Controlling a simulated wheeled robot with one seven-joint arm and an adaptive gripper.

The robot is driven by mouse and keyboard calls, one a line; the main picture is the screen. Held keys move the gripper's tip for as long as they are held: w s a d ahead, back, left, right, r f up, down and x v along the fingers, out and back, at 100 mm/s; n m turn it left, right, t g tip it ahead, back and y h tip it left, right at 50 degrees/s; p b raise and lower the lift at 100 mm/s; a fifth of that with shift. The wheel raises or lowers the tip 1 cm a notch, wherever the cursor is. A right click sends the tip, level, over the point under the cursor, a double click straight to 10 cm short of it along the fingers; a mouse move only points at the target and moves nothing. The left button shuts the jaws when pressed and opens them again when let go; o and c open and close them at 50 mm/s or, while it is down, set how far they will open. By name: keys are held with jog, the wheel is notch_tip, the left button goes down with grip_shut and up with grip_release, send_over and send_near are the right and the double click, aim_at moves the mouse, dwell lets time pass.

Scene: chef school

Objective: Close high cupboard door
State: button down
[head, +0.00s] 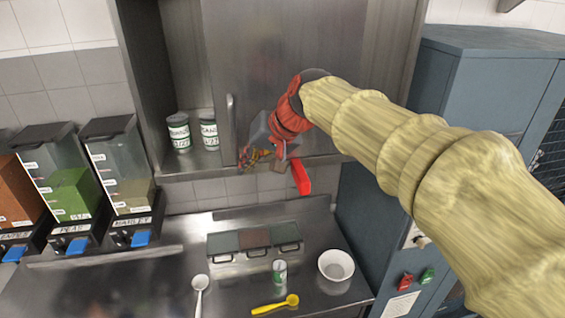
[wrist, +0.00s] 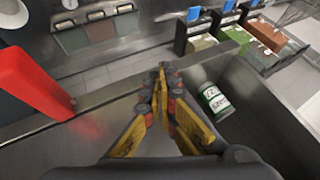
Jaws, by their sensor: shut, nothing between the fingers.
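The high cupboard's grey metal door (head: 285,60) covers the middle and right of the cupboard in the head view. Its upright handle (head: 231,115) is near the door's left edge. The left part of the cupboard (head: 172,70) stands open. My gripper (head: 250,160) is in front of the door's lower part, below and right of the handle. In the wrist view its yellow fingers (wrist: 160,78) are closed together, empty. The door's shiny face (wrist: 95,140) appears at lower left there. I cannot tell whether the fingers touch the door.
Two labelled cans, a left one (head: 179,132) and a right one (head: 208,130), stand inside the open part. Food dispensers (head: 75,190) are at left. The counter below holds a bowl (head: 336,265), a can (head: 279,272) and spoons. A blue cabinet (head: 480,80) stands at right.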

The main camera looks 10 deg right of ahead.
jog(key=a+p, duration=0.1)
jog(key=a, duration=1.6)
